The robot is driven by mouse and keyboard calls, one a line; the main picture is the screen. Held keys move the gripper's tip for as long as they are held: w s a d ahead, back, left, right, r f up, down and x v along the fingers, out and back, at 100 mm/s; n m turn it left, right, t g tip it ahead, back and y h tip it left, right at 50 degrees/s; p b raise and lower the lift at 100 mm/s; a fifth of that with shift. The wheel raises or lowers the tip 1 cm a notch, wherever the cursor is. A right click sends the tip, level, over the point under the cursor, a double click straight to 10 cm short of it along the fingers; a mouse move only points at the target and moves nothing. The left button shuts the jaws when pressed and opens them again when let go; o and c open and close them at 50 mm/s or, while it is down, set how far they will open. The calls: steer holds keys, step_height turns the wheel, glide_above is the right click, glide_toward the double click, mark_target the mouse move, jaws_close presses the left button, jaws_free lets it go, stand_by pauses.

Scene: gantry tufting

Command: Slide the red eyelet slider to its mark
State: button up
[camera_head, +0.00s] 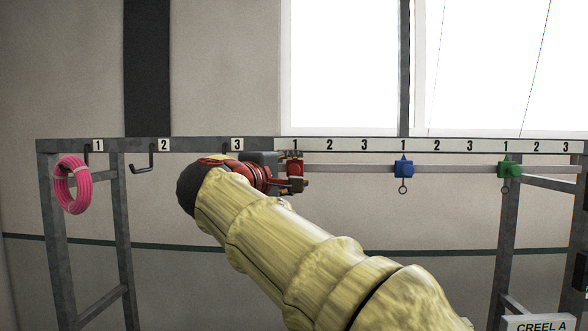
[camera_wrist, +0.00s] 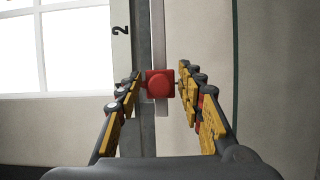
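The red eyelet slider (camera_head: 296,169) sits on the rail at the far left, under the first "1" label of the number strip. In the wrist view the slider (camera_wrist: 160,84) lies between the two fingertips of my gripper (camera_wrist: 160,80). The fingers stand one on each side of it with a small gap, so they look open around it rather than pressed on it. In the head view my gripper (camera_head: 289,184) is at the slider, and my arm comes in from the lower right. The slider's eyelet is not clearly visible.
A blue slider (camera_head: 404,169) and a green slider (camera_head: 509,169) hang farther right on the same rail (camera_head: 350,169), each under a "1". The number strip (camera_head: 440,145) runs above. A pink coil (camera_head: 72,185) hangs on hook 1. The rail right of the red slider is free up to the blue one.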

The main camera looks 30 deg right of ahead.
steer(key=shift+c, duration=1.3)
jaws_close()
steer(key=shift+d, duration=0.1)
